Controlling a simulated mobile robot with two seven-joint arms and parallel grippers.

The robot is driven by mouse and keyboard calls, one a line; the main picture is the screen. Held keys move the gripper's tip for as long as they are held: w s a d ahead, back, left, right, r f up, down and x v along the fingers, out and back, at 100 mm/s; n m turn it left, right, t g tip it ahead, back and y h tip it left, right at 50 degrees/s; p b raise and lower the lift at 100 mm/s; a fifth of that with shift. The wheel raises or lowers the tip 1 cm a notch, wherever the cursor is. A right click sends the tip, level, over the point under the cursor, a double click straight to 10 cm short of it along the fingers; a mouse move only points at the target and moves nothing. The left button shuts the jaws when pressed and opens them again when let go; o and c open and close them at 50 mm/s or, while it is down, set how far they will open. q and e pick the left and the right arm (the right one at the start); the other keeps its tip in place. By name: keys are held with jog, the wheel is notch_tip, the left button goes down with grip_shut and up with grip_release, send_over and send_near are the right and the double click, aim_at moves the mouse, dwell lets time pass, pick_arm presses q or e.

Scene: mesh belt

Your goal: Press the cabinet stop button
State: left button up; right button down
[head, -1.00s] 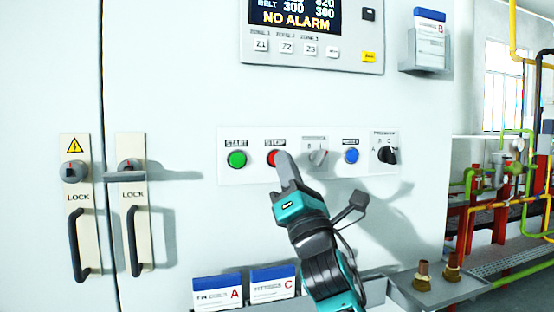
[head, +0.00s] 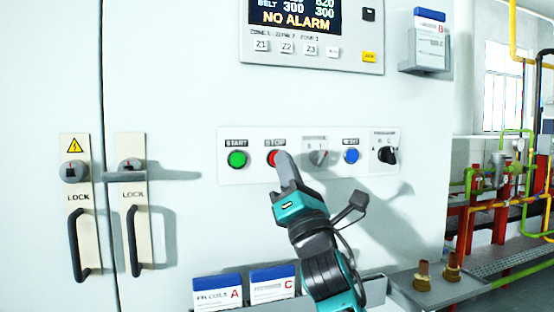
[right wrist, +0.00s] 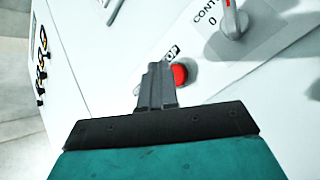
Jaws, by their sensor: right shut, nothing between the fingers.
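The red stop button (head: 272,158) sits on the white button plate (head: 225,176) of the cabinet, to the right of the green start button (head: 237,159). My right gripper (head: 282,158) is shut and empty, and its fingertips cover the right part of the red button in the head view. In the right wrist view the red button (right wrist: 179,74) shows just right of the shut fingertips (right wrist: 158,68). I cannot tell whether the fingertips touch the button. My left gripper is not in view.
A selector switch (head: 319,157), a blue button (head: 351,156) and a black rotary knob (head: 388,155) are on the same plate. A display panel (head: 312,62) is above. A grey shelf (head: 440,288) sticks out below right. Door handles (head: 80,245) are at left.

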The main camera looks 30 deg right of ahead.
jog(key=shift+w, duration=0.1)
jog(key=shift+w+d, duration=0.1)
jog(key=shift+w, duration=0.2)
jog(key=shift+w+d, duration=0.1)
jog(key=shift+w, duration=0.35)
dwell(0.7)
jog(key=shift+s, duration=0.1)
jog(key=shift+s+a, duration=0.2)
jog(key=shift+s, duration=0.55)
jog(key=shift+s, duration=0.1)
jog(key=s, duration=0.2)
jog(key=s+a+p, duration=0.1)
jog(key=s, duration=0.1)
jog(key=shift+s+a, duration=0.1)
jog(key=shift+s, duration=0.25)
